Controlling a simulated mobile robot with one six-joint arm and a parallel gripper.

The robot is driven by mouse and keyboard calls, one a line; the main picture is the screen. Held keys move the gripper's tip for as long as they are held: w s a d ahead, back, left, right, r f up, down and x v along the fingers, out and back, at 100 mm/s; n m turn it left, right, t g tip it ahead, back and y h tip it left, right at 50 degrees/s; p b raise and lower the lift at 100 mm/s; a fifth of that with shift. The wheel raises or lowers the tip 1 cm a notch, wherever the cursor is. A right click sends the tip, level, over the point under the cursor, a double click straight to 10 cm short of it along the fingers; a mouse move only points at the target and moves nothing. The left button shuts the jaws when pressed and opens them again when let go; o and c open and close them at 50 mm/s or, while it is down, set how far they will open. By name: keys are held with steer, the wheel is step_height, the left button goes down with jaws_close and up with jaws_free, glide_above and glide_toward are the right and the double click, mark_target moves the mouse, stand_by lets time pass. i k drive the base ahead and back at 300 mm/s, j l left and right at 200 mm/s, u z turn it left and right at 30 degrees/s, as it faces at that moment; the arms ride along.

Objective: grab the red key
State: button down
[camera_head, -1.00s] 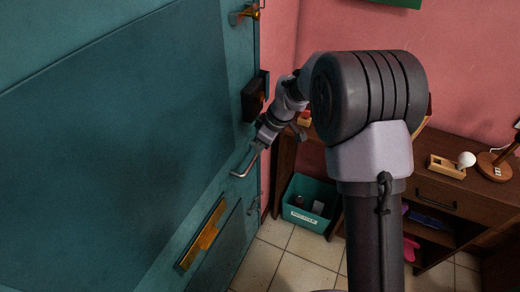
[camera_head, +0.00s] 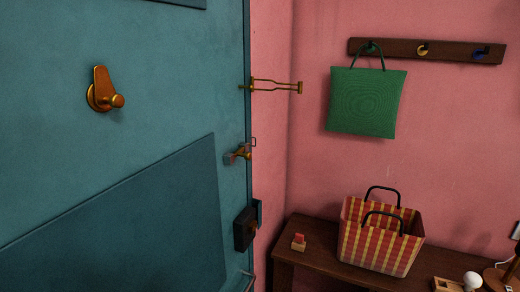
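I cannot make out a red key for certain. A small red-topped wooden block (camera_head: 298,243) stands at the left end of the dark wooden table; its red part is too small to identify. My gripper and arm are not in view.
The teal door (camera_head: 150,150) fills the left, with a brass latch (camera_head: 240,153) and a black lock box (camera_head: 245,228). A checked basket (camera_head: 378,245) stands on the table (camera_head: 325,262). A green bag (camera_head: 367,102) hangs from the hook rail (camera_head: 427,50). A white bulb (camera_head: 472,281) is at lower right.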

mark_target(299, 238)
steer(key=i+l+u, duration=0.2)
steer(key=i+l, duration=0.15)
steer(key=i, duration=0.25)
steer(key=i+l+u, duration=0.15)
steer(key=i+l, duration=0.25)
steer(key=i, duration=0.15)
